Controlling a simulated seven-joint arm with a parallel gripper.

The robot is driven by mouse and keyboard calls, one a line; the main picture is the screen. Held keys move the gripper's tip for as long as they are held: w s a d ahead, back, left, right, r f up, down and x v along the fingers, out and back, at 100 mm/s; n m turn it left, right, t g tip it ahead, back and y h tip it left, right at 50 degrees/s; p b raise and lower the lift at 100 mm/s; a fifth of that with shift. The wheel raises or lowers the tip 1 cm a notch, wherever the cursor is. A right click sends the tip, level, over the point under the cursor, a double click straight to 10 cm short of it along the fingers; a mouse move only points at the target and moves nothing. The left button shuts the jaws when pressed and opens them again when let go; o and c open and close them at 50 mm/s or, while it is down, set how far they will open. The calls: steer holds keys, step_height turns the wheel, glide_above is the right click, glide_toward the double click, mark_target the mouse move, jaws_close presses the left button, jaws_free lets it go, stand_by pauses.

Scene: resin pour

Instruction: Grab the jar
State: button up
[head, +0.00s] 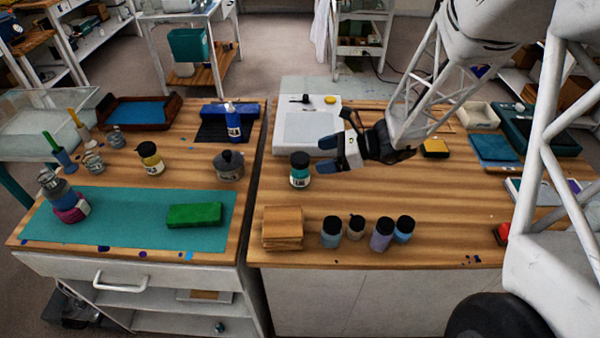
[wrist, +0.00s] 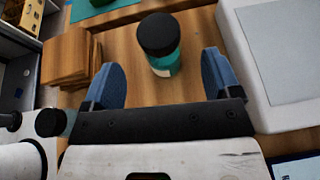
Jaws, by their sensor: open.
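A teal jar with a black lid and a pale label (head: 299,171) stands upright on the right-hand wooden bench, close to its left edge. In the wrist view the jar (wrist: 162,46) shows ahead of the fingertips, roughly centred between them. My gripper (head: 334,158) is open and empty, just right of the jar in the head view, with its blue finger pads pointing left toward it. In the wrist view my gripper (wrist: 163,72) has its two blue pads spread wide, one on each side. The jar appears not to be touched by either pad.
Several lidded jars (head: 380,235) stand in a row along the bench's front, beside a stack of wooden blocks (head: 283,228). A white light-box-like unit (head: 311,128) lies behind the jar. A gap (head: 255,150) separates the left bench.

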mark_target(300, 158)
steer(key=shift+x, duration=1.05)
steer(key=shift+a, duration=0.1)
steer(key=shift+x, duration=2.5)
steer(key=c, duration=1)
steer(key=shift+r, duration=0.1)
steer(key=shift+r, duration=4.95)
